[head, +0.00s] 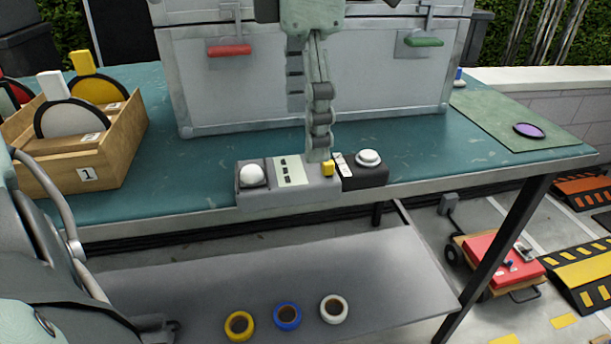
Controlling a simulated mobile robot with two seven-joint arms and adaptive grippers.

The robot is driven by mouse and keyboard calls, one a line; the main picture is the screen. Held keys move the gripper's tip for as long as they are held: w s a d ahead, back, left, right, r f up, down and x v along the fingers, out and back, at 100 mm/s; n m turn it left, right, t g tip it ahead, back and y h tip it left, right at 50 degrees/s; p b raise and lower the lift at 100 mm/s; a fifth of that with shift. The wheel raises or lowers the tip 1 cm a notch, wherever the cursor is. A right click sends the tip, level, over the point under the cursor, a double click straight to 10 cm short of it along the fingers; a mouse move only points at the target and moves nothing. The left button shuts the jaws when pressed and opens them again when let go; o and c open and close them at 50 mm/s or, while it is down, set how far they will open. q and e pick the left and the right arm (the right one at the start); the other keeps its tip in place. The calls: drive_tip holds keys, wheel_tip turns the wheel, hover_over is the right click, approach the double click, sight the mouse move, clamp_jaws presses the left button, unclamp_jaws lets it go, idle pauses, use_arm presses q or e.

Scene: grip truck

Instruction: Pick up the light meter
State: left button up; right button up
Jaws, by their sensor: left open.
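A grey box with a white dome and a pale panel, which looks like the light meter (289,176), lies at the front edge of the teal table (460,165). A yellow button sits near its right end. A darker box with a round white top (368,158) sits against or just behind its right end; I cannot tell if they touch. My left gripper (319,158) points down at the right part of the grey box, seen edge-on. It is open, its tips at or just above the box; contact is unclear. My right gripper is not in view.
A large grey case (225,85) stands behind the gripper. A wooden crate (95,165) with round-headed items is at the left. A green mat (500,120) with a purple disc (528,130) is at the right. Tape rolls (287,315) lie on the lower shelf.

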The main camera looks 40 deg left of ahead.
sight(307, 168)
use_arm(q)
drive_tip(key=f, duration=0.4)
drive_tip(key=w+f, duration=0.1)
drive_tip(key=f, duration=0.1)
drive_tip(key=shift+a+f, duration=0.2)
drive_tip(key=shift+c, duration=0.2)
drive_tip(key=c, duration=1.4)
drive_tip(key=shift+c, duration=0.4)
drive_tip(key=shift+r, duration=0.15)
